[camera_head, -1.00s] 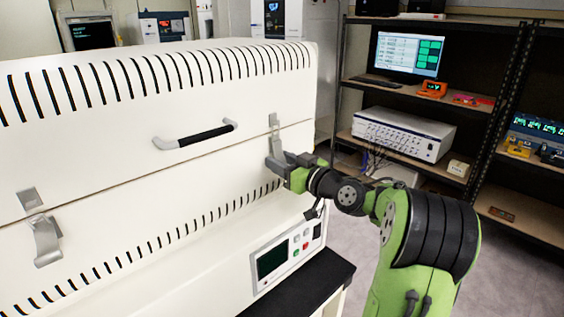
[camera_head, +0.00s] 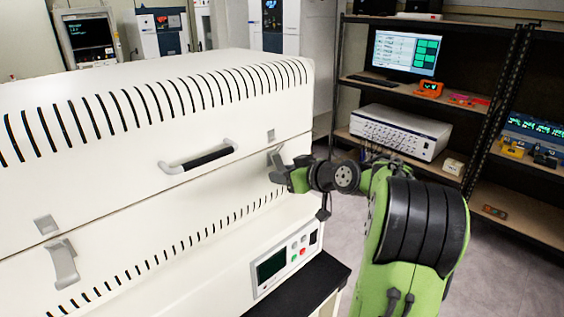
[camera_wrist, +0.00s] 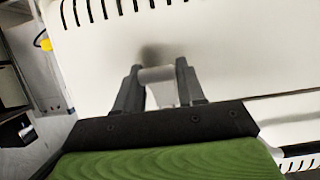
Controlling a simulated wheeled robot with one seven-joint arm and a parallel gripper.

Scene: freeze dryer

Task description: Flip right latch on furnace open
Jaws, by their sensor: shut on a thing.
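The furnace (camera_head: 130,150) is a large white slotted box filling the left of the head view. Its right latch (camera_head: 275,161) is a grey metal piece below the lid seam, with its top end apart from the small square catch (camera_head: 271,135) on the lid. My gripper (camera_head: 285,168) is at this latch, its fingers partly hiding it. In the wrist view, the two dark fingers of my gripper (camera_wrist: 160,80) close on a pale bar of the latch (camera_wrist: 157,74). The left latch (camera_head: 62,264) hangs below its own catch (camera_head: 46,224), apart from it.
A lid handle (camera_head: 198,158) with a black grip is left of the right latch. A control panel (camera_head: 286,258) is below my gripper. Shelves (camera_head: 400,90) with a monitor and instruments stand behind at right. Grey floor shows between furnace and shelves.

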